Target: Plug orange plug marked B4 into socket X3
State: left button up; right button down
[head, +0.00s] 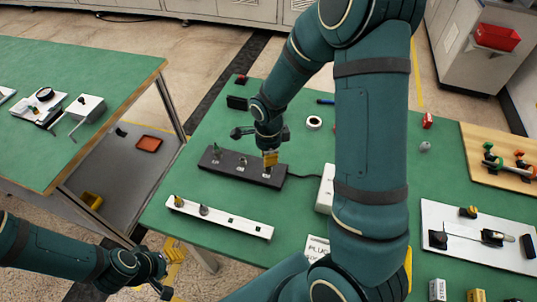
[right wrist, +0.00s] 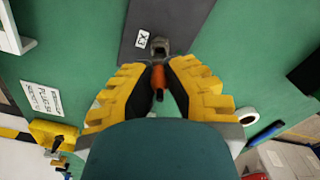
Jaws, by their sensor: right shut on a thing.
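My right gripper (head: 270,158) is above the right end of the black socket strip (head: 227,169). In the right wrist view its yellow fingers (right wrist: 158,85) are shut on an orange plug (right wrist: 158,78). The label X3 (right wrist: 142,38) is on the strip just ahead of the plug. A grey piece (right wrist: 159,47) lies at the plug's far end, beside that label; whether the plug is seated cannot be told. The B4 mark is not readable. My left gripper (head: 165,272) is at the lower left, off the table; its jaw opening is unclear.
A white box (head: 325,188) stands right of the socket strip. A tape roll (head: 314,123) lies behind. My right arm hides part of the table.

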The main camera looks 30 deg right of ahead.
jog(key=shift+b, duration=0.45)
dwell(1.2)
jog(key=shift+f+b, duration=1.3)
jog(key=shift+f, duration=0.2)
dwell(0.3)
jog(key=shift+r, duration=0.15)
jog(key=shift+a+r+p, duration=0.1)
jog(key=shift+r+p, duration=0.6)
jog(key=shift+r, duration=0.05)
dwell(1.2)
jog(key=shift+f+b, duration=0.6)
jog(key=shift+f, duration=0.25)
dwell(0.4)
jog(key=c, duration=1)
grip_release()
jog(key=shift+f, duration=0.1)
